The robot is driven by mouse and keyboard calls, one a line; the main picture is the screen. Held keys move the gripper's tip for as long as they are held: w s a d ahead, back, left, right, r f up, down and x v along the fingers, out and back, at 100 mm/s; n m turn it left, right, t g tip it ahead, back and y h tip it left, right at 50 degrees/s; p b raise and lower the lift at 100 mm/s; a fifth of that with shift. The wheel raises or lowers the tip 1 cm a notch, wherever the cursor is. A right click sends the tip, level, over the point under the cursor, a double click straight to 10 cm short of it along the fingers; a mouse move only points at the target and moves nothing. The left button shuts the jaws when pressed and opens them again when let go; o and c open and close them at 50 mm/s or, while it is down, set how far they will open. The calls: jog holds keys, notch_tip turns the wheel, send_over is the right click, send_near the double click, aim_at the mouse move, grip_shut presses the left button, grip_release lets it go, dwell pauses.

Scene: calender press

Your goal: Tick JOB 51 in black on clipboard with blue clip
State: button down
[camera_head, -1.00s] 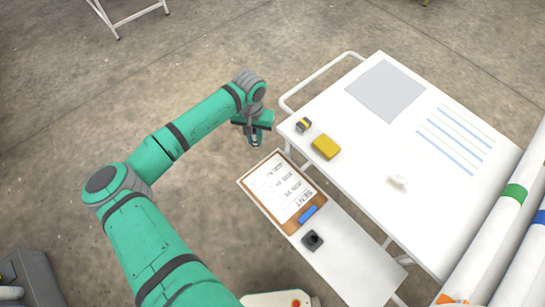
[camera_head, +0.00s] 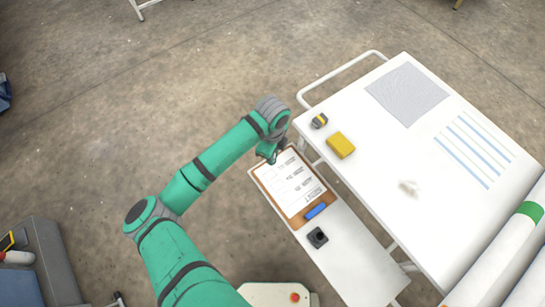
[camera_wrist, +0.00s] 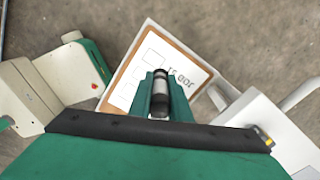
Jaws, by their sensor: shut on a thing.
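The clipboard (camera_head: 262,181) with a blue clip (camera_head: 316,211) lies on a low white shelf, its paper printed with several lines and boxes. In the wrist view the paper shows the text JOB 51 (camera_wrist: 181,76), upside down, beside an empty-looking box (camera_wrist: 153,57). My gripper (camera_head: 270,155) is over the clipboard's far end, away from the clip. In the wrist view my gripper (camera_wrist: 160,98) is shut on a marker (camera_wrist: 160,86) with a pale body and black ends. The tip is hidden, so I cannot tell whether it touches the paper.
A black square holder (camera_head: 317,237) stands beside the clip. The higher white table (camera_head: 380,150) to the right bears a yellow block (camera_head: 341,145), a small black-and-yellow item (camera_head: 319,121) and a grey sheet (camera_head: 407,94). The shelf's near end (camera_head: 360,275) is clear.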

jog(key=shift+s+f+m, duration=0.15)
jog(key=shift+s+m, duration=0.25)
jog(key=shift+m, duration=0.8)
jog(key=shift+f, duration=2.85)
jog(key=shift+w, duration=0.1)
jog(key=shift+s+f, duration=0.2)
jog(key=shift+f, duration=0.05)
jog(key=shift+w+f, duration=0.1)
jog(key=shift+f, duration=0.25)
jog(key=shift+a, duration=0.1)
jog(key=shift+w+a, duration=0.1)
jog(key=shift+a, duration=0.45)
jog(key=shift+d, duration=0.1)
